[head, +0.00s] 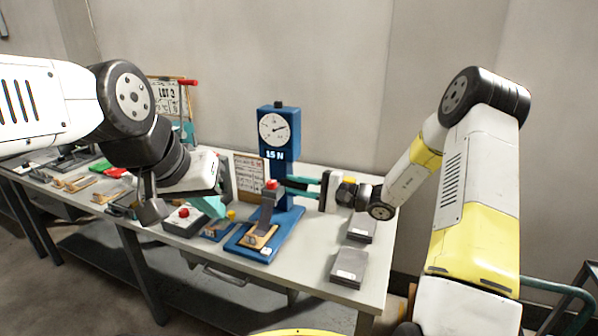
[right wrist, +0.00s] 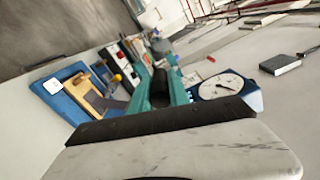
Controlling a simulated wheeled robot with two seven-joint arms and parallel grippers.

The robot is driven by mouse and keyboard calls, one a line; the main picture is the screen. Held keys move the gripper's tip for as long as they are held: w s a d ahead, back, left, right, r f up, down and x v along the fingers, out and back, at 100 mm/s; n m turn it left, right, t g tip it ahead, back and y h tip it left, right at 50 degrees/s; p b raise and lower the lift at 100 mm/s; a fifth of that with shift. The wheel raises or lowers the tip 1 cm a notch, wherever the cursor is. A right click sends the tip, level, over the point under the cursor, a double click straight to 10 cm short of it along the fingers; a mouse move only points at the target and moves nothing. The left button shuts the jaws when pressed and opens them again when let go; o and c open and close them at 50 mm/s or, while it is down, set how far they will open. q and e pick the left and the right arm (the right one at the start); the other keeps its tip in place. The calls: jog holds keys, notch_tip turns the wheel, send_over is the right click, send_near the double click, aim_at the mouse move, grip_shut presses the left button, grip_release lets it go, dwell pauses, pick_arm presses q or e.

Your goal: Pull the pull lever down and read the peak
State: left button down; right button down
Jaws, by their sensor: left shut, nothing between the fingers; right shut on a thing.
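The blue test stand (head: 280,165) stands upright on the table. Its round white dial (head: 273,129) has its needle pointing right, and a lit readout below seems to say 15 N. A grey upright piece with a red top (head: 271,186) stands on the blue base, by a tan wooden piece (head: 259,238). My right gripper (head: 290,185) comes in from the right at the column. In the right wrist view its teal fingers are closed around a dark bar, apparently the pull lever (right wrist: 159,90). My left gripper (head: 210,206) is shut and empty, left of the stand.
A box with a red button (head: 183,222) and a small blue fixture (head: 217,231) sit near the left gripper. A paper board (head: 250,175) stands behind. Grey blocks (head: 348,267) lie on the table's right. A LOT 3 board (head: 166,97) stands at the back left.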

jog(key=shift+s+a+f, duration=0.15)
jog(key=shift+s+f, duration=0.2)
jog(key=shift+f, duration=0.3)
jog(key=shift+s+a+f, duration=0.1)
jog(key=shift+s+f, duration=0.25)
jog(key=shift+f, duration=0.4)
jog(key=c, duration=1.3)
grip_release()
jog(key=shift+o, duration=0.2)
jog(key=v, duration=0.7)
jog(key=shift+d, duration=0.35)
jog(key=shift+s, duration=0.1)
